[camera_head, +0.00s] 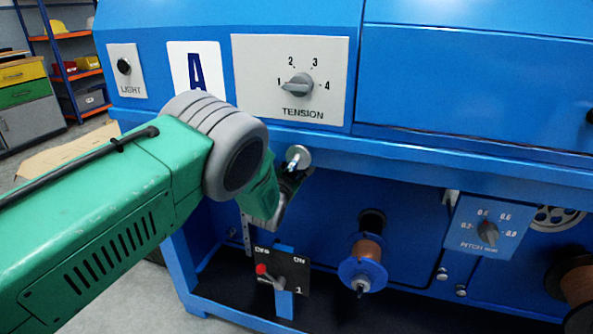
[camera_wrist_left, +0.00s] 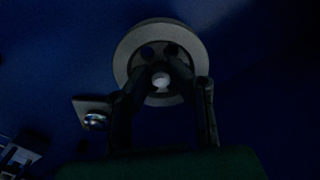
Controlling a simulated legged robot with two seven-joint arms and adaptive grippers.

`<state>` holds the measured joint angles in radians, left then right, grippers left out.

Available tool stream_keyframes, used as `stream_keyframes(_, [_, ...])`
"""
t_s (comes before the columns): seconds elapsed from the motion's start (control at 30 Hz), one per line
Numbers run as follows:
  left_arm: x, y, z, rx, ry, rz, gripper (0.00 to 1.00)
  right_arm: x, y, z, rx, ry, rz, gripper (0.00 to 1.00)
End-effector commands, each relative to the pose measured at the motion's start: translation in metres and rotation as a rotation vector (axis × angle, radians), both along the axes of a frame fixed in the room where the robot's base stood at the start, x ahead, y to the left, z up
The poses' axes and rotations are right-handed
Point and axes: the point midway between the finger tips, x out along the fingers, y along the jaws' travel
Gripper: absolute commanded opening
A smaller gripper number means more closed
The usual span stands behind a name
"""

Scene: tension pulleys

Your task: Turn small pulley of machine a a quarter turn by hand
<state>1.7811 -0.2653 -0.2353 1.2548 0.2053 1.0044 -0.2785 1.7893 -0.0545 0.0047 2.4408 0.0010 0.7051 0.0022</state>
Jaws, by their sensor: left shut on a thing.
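The small pulley (camera_head: 299,155) of machine A is a pale grey disc under the overhanging edge of the blue machine (camera_head: 420,70), just below the tension panel. It also shows in the left wrist view as a round grey disc (camera_wrist_left: 132,42) with a pale hub (camera_wrist_left: 161,80). My left gripper (camera_head: 292,176) is at the pulley, its dark fingers reaching up from below in the head view. In the left wrist view the fingers (camera_wrist_left: 160,72) lie either side of the hub and are shut on the pulley. The exact contact is too dark to see. My right gripper is not in view.
The tension knob (camera_head: 298,85) points near 1. Below are a red-tipped lever (camera_head: 262,270) on a black plate, a copper spool (camera_head: 366,250) with a blue flange, and the pitch panel (camera_head: 487,229). Shelves (camera_head: 75,60) stand at the far left.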

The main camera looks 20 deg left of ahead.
Motion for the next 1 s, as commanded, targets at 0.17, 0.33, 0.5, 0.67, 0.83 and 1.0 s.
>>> stream_keyframes(0.17, [0.003, -0.001, 0.008, 0.164, -0.023, -0.002, 0.00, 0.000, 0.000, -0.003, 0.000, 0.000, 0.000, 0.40])
stream_keyframes(0.33, [0.003, -0.002, 0.008, 0.303, -0.028, -0.003, 0.00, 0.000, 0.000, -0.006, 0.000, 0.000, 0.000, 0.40])
stream_keyframes(0.5, [0.003, -0.003, 0.008, 0.413, -0.032, -0.004, 0.00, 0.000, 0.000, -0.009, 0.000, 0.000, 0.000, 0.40])
stream_keyframes(0.67, [0.003, -0.004, 0.007, 0.486, -0.034, -0.006, 0.00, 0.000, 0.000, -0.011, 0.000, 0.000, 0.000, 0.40])
stream_keyframes(0.83, [0.002, -0.005, 0.007, 0.529, -0.034, -0.008, 0.00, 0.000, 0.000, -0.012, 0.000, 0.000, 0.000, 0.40])
stream_keyframes(1.0, [0.002, -0.006, 0.006, 0.547, -0.034, -0.009, 0.00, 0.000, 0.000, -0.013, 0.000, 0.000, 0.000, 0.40])
